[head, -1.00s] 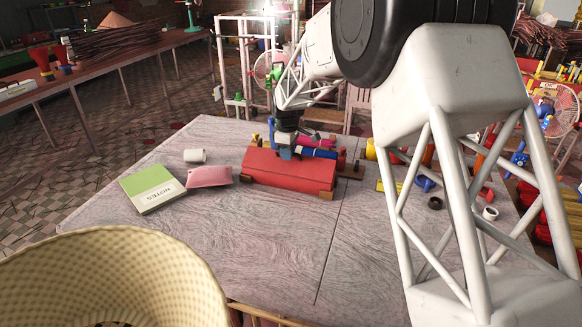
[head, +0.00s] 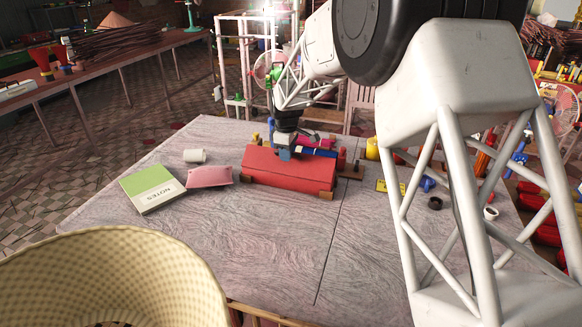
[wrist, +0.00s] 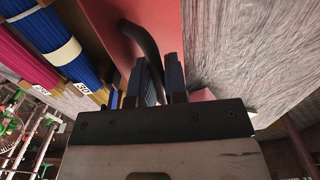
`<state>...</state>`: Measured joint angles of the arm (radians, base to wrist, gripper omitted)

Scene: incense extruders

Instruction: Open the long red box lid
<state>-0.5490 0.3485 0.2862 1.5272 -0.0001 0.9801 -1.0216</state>
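The long red box (head: 290,170) lies on the grey wooden table with its sloping red lid facing up, and the lid looks closed. In the wrist view the red lid (wrist: 105,15) has a curved black handle (wrist: 143,38). My gripper (head: 285,153) is at the lid's far upper side. In the wrist view my gripper (wrist: 160,80) has its two dark blue fingers close together on either side of the handle, with little gap left, and looks shut on it. The fingers' contact with the handle is partly hidden.
Blue and pink incense bundles (wrist: 60,40) lie just behind the box. A green notebook (head: 152,187), a pink packet (head: 210,175) and a white cup (head: 194,156) lie to its left. A black ring (head: 435,203) lies to its right. The front table is clear.

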